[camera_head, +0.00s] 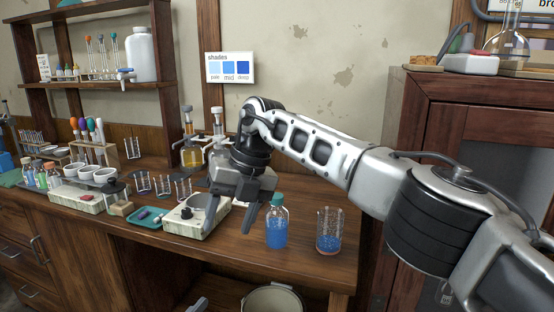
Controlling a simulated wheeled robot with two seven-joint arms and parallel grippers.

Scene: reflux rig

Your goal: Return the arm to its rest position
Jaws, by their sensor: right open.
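My right arm reaches in from the right, across the picture, over the bench (300,268). Its right gripper (229,222) points down over the white hotplate device (188,219), with its fingers apart and nothing seen between them. The gripper hides part of the device and the bench behind it. A bottle of blue liquid with a teal cap (277,226) stands just right of the gripper. A beaker of blue liquid (329,232) stands further right, below my forearm. My left gripper cannot be made out.
A teal tray (148,217), wire racks, white bowls and small bottles crowd the bench's left. A flask of yellow liquid (191,154) stands behind the gripper. A cabinet (462,112) is at the right. A round pot (272,300) sits below the bench top.

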